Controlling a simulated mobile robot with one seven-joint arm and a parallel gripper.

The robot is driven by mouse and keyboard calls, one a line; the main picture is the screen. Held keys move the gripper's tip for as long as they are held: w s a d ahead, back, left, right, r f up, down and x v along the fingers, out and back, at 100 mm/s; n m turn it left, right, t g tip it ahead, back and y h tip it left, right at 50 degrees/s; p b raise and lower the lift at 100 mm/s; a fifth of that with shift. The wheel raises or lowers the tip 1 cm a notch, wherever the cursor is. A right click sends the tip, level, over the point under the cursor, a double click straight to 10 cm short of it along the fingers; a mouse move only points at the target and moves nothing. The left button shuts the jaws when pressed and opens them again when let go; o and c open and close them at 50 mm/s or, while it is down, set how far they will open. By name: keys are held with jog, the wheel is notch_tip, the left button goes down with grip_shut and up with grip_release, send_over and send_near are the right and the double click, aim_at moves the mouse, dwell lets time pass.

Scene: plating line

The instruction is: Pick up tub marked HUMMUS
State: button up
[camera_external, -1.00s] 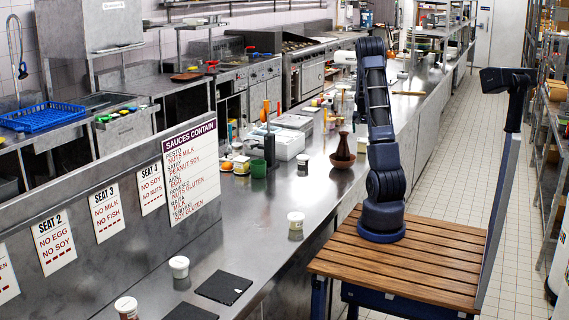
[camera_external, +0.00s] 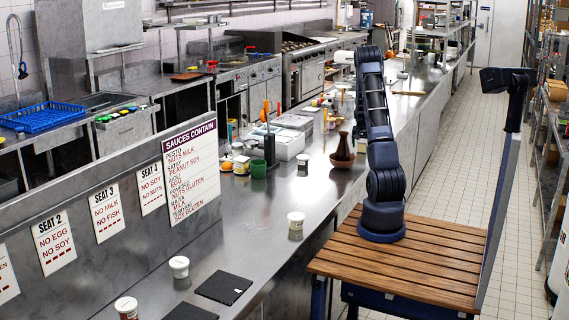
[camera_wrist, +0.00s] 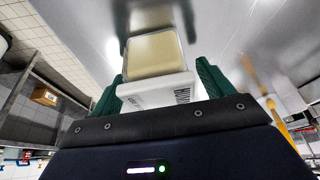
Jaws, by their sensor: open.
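My gripper (camera_wrist: 158,78) is open, with one green finger on each side of the tub. I cannot tell whether the fingers touch it. In the external view my arm hides its own gripper, and I cannot pick out this tub there.
Other small white tubs stand on the steel counter (camera_external: 258,235), one mid-counter (camera_external: 296,220) and one nearer (camera_external: 179,266). A brown bottle and bowl (camera_external: 343,155) stand left of my arm. Dark slates (camera_external: 223,288) lie at the front. A sauces sign (camera_external: 191,170) stands behind.

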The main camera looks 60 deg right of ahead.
jog(key=shift+c, duration=0.2)
jog(key=shift+r, duration=0.1)
jog(key=c, duration=1.1)
